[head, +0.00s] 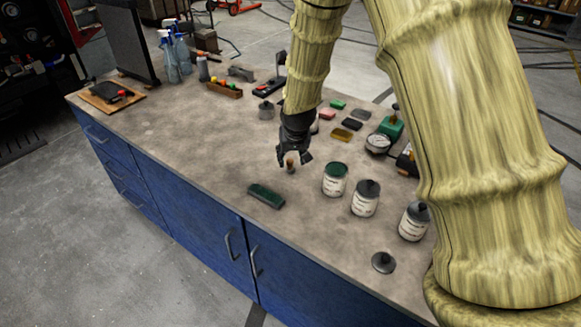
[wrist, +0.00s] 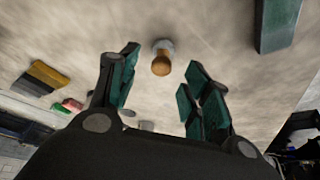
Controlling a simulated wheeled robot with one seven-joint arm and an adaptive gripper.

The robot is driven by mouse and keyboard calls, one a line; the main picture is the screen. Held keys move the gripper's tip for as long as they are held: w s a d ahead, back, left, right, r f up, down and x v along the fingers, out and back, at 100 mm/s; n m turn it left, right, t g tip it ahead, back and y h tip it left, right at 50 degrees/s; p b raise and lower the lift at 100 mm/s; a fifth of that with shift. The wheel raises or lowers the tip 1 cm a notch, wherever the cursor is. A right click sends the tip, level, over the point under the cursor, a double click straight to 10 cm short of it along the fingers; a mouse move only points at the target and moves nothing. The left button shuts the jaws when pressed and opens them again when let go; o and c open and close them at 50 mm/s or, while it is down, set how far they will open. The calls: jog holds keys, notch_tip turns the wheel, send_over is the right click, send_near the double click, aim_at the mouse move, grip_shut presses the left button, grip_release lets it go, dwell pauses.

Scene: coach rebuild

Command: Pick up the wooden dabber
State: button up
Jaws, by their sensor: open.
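The wooden dabber (head: 290,166) stands on the bench top, small and brown, just below my gripper (head: 295,158) in the head view. In the wrist view the dabber (wrist: 161,62) shows a rounded brown wooden top above a pale base. My gripper (wrist: 160,85) is open there, its green-padded fingers spread to the left and right. The dabber appears between and a little beyond the fingertips, with no finger seen touching it. The gripper holds nothing.
A dark green block (head: 266,196) lies in front of the dabber. A green-topped jar (head: 335,180), another white jar (head: 366,198) and a third (head: 414,221) stand to the right. Sponges and a gauge (head: 377,144) lie behind. The bench top (head: 190,140) is clear to the left.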

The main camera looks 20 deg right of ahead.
aim_at(289, 159)
jog(key=shift+p+x, duration=0.95)
jog(key=shift+x, duration=0.35)
jog(key=shift+p+x, duration=0.4)
jog(key=shift+x, duration=0.95)
jog(key=shift+w+a, duration=0.1)
jog(key=shift+a, duration=0.05)
jog(key=c, duration=1)
jog(key=shift+r, duration=0.15)
jog(key=shift+r+b, duration=0.75)
jog(key=shift+r, duration=0.15)
jog(key=shift+s+a+r+b, duration=0.2)
jog(key=shift+s+r+b, duration=0.15)
jog(key=shift+r+b, duration=0.25)
jog(key=s+a+b, duration=0.1)
jog(key=s+a, duration=0.1)
jog(key=s, duration=0.2)
jog(key=s+a+r+b, duration=0.1)
jog(key=s+a+b, duration=0.1)
jog(key=s, duration=0.3)
jog(key=s+a+b, duration=0.1)
jog(key=s+a, duration=0.2)
jog(key=s, duration=0.1)
jog(key=shift+s+a+r, duration=0.15)
jog(key=shift+a+r, duration=0.05)
jog(key=shift+r, duration=0.2)
